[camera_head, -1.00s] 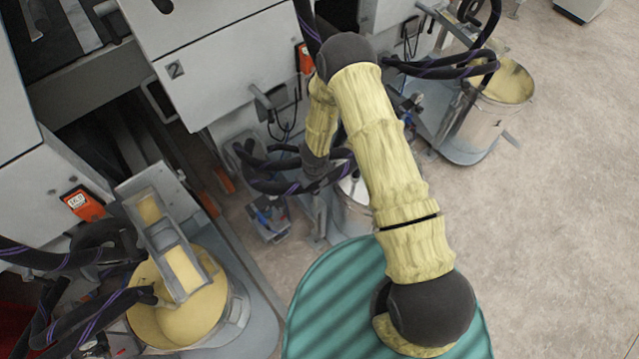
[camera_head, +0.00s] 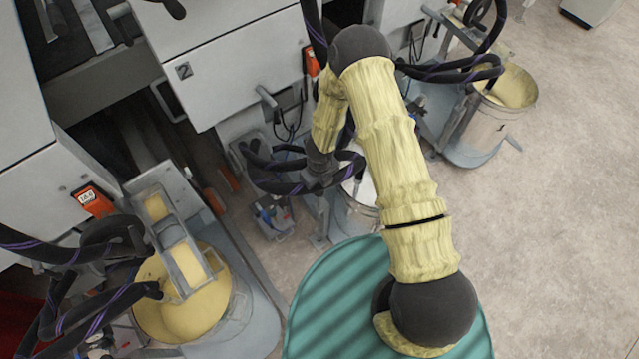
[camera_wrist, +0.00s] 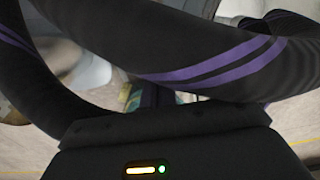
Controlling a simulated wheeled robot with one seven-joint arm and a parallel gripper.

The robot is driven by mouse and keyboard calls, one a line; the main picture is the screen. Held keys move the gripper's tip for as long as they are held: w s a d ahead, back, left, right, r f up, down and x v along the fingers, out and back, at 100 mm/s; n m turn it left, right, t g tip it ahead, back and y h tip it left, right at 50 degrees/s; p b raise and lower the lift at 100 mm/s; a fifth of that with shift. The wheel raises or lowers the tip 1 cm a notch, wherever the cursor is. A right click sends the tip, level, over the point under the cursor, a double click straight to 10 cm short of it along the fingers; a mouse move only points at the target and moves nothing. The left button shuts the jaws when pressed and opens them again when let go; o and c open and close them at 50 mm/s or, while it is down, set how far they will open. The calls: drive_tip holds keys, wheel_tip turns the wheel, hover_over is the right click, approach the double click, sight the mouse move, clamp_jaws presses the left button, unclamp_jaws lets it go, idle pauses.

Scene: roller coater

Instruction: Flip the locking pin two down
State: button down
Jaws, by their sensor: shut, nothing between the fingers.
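The grey machine panel marked 2 (camera_head: 230,68) is at the upper middle of the head view. A lever handle (camera_head: 268,97) sticks out at its lower right. I cannot tell which part is locking pin two; no pin shows clearly. My arm reaches over and bends down beside this panel. My gripper (camera_head: 320,162) is low among the dark hoses, mostly hidden, shut and empty. In the wrist view its dark housing (camera_wrist: 155,145) fills the bottom, and its fingertips are not visible. Black hoses with purple stripes (camera_wrist: 205,70) cross just in front of it.
Dark hoses (camera_head: 285,170) loop around my wrist. A bucket (camera_head: 355,205) stands just below, partly behind my arm. A bucket with yellow content (camera_head: 190,318) is at lower left, and another bucket (camera_head: 487,125) at upper right. Open floor (camera_head: 560,220) lies on the right.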

wheel_tip(320, 180, up, 10)
drive_tip(key=p, duration=0.3)
drive_tip(key=shift+s+p, duration=0.15)
drive_tip(key=shift+p, duration=0.15)
drive_tip(key=shift+r, duration=0.1)
drive_tip(key=w+d+r+n+t+y+p, duration=0.1)
drive_tip(key=d+r+n+p, duration=0.15)
drive_tip(key=r+n, duration=0.6)
drive_tip(key=w+d+r+n+t+y+p, duration=0.1)
drive_tip(key=d+r+n, duration=0.3)
drive_tip(key=r, duration=0.8)
drive_tip(key=s+d+r+n+h+p, duration=0.1)
drive_tip(key=s+d+r+n, duration=0.4)
drive_tip(key=s+r+n, duration=0.1)
drive_tip(key=s+d+r+n+h+p, duration=0.1)
drive_tip(key=s+d+r+n+p, duration=0.1)
drive_tip(key=s+d+r+n, duration=0.3)
wheel_tip(320, 180, up, 5)
drive_tip(key=s+n, duration=0.1)
drive_tip(key=n, duration=0.3)
drive_tip(key=shift+s+d+f+n, duration=0.2)
drive_tip(key=shift+s+d+n, duration=0.1)
drive_tip(key=shift+n, duration=0.05)
